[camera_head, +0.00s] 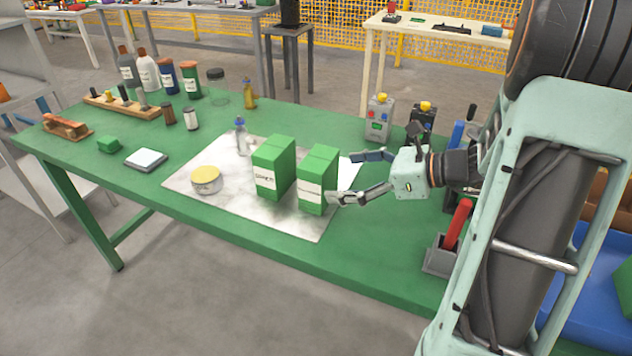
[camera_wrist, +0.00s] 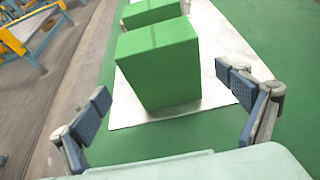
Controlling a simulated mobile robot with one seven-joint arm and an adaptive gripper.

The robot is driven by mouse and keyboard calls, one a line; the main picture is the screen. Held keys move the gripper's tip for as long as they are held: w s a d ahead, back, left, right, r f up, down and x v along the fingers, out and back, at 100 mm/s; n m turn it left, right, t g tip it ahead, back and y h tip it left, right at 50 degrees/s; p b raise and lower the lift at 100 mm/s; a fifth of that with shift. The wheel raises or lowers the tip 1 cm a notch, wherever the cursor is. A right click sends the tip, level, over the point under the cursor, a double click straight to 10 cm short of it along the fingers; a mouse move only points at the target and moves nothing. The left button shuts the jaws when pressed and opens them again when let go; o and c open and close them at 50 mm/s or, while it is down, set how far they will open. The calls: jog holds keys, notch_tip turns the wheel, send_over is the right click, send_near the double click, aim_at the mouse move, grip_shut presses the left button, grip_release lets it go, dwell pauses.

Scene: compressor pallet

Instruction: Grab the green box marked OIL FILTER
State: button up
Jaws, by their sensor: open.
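Two upright green boxes with white labels stand side by side on a pale sheet in the head view: a left box (camera_head: 273,160) and a right box (camera_head: 317,172). The label lettering is too small to read surely, so I cannot tell which is marked OIL FILTER. My gripper (camera_head: 350,178) is open and empty, just right of the right box, with its fingers pointing towards it. In the wrist view the nearer box (camera_wrist: 160,75) lies ahead, between the lines of the spread fingers. The other box (camera_wrist: 152,11) is beyond it, partly cut off.
The sheet (camera_head: 225,207) lies on a green table (camera_head: 335,260). A yellow-lidded round tin (camera_head: 206,182) and a small clear bottle (camera_head: 240,140) stand left of the boxes. A grey holder with a red handle (camera_head: 458,222) is at the right.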

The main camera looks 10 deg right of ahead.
jog(key=b+x, duration=0.1)
jog(key=x, duration=0.5)
jog(key=shift+w+a, duration=0.15)
jog(key=shift+w, duration=0.2)
jog(key=c, duration=1.5)
jog(key=shift+r, duration=0.1)
